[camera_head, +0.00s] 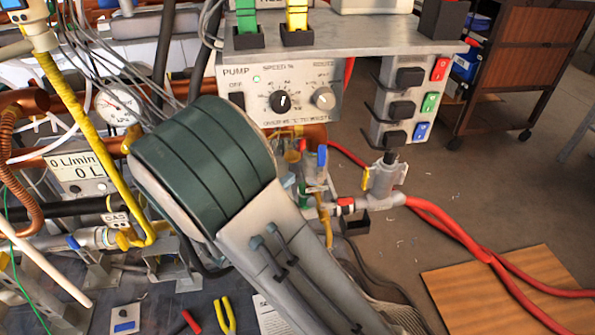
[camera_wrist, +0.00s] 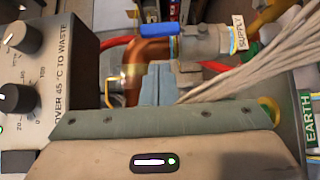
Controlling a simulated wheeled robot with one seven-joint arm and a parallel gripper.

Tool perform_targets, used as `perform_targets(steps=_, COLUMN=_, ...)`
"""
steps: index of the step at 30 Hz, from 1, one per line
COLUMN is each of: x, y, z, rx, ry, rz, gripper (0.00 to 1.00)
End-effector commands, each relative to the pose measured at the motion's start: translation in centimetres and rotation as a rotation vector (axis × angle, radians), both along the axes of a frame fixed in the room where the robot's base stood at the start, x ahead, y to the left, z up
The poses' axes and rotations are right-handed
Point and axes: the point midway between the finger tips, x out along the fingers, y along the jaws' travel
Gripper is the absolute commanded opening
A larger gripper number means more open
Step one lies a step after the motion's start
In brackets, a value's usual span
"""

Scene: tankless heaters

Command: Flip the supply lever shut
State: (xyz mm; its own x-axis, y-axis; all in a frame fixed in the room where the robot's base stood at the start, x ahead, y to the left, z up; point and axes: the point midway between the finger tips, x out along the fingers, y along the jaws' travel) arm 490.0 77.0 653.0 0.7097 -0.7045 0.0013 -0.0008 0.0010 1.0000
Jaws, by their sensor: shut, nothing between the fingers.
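The supply lever (camera_wrist: 185,28) is a blue handle on a metal valve body (camera_wrist: 206,48), beside a white tag reading SUPPLY (camera_wrist: 239,34). In the wrist view it lies sideways across the picture, near the top. A blue upright handle (camera_head: 321,157) under the pump panel in the head view may be the same lever; I cannot be sure. My gripper (camera_wrist: 158,72) is shut and empty. In the head view my arm hides the gripper.
A copper elbow pipe (camera_wrist: 150,50) joins the valve. The pump control panel (camera_wrist: 50,60) stands close on the left, and a bundle of pale cables (camera_wrist: 260,65) crosses on the right. A green EARTH tag (camera_wrist: 309,117) is at lower right. Red hoses (camera_head: 460,235) run across the floor.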

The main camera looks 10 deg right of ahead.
Motion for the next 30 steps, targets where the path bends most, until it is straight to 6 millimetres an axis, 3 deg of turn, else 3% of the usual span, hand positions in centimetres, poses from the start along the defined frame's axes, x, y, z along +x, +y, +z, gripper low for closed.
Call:
perform_targets(steps=15, x=5.8, y=-6.0, z=-0.2, rx=0.001, ry=-0.001, rz=-0.005, gripper=0.00)
perform_targets(steps=30, x=6.5, y=-6.7, z=0.0, rx=0.001, ry=0.001, rz=-0.003, gripper=0.00)
